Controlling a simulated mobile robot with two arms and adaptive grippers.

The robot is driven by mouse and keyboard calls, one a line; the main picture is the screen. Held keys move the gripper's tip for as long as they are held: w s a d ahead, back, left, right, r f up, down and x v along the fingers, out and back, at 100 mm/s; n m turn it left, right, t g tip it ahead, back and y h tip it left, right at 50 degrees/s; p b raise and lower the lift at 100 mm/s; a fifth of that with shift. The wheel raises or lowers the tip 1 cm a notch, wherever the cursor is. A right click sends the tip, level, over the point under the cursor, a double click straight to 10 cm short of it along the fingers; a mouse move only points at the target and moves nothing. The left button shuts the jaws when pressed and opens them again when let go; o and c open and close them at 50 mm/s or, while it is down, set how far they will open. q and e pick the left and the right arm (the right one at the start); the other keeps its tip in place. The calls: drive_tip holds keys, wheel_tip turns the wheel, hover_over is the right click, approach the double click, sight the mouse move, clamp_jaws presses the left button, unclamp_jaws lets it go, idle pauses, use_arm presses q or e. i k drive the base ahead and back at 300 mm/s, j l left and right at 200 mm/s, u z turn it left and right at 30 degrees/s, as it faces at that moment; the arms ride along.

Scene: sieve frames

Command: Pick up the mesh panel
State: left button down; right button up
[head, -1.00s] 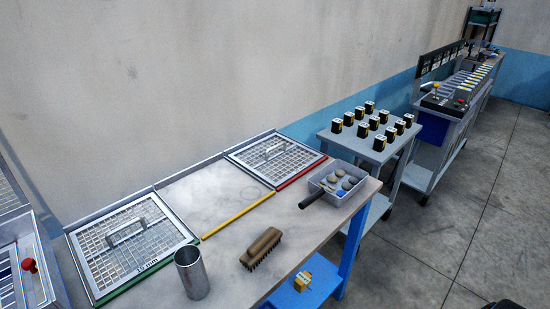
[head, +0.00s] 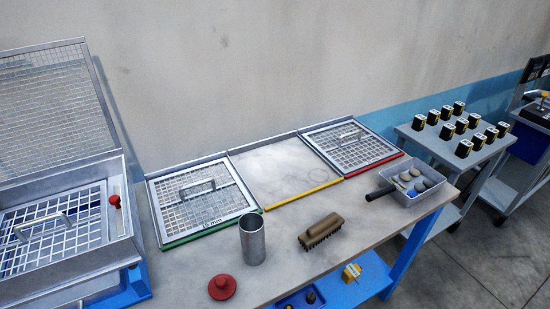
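Three mesh panels with grey handles show in the head view. One mesh panel (head: 235,200), marked with a mm label, lies in the green-edged bay on the table. A second mesh panel (head: 372,151) lies in the red-edged bay. A third mesh panel (head: 22,245) sits inside the open metal sieve box (head: 90,262) at the left. The yellow-edged bay (head: 284,175) between the first two is empty. The box's mesh lid (head: 50,105) stands raised behind it. Neither of my grippers is in view.
On the table stand a metal cup (head: 252,240), a brown brush (head: 321,230), a red knob (head: 222,287) and a grey tray of stones (head: 424,170) with a dark handle. A grey cart (head: 440,145) with several black-and-yellow blocks is at the right.

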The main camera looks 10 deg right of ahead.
sight(104, 217)
drive_tip(key=u, duration=1.25)
drive_tip(key=j+z, duration=0.35)
drive_tip(key=i+j+z, duration=0.1)
drive_tip(key=z, duration=0.25)
drive_tip(key=j+z, duration=0.3)
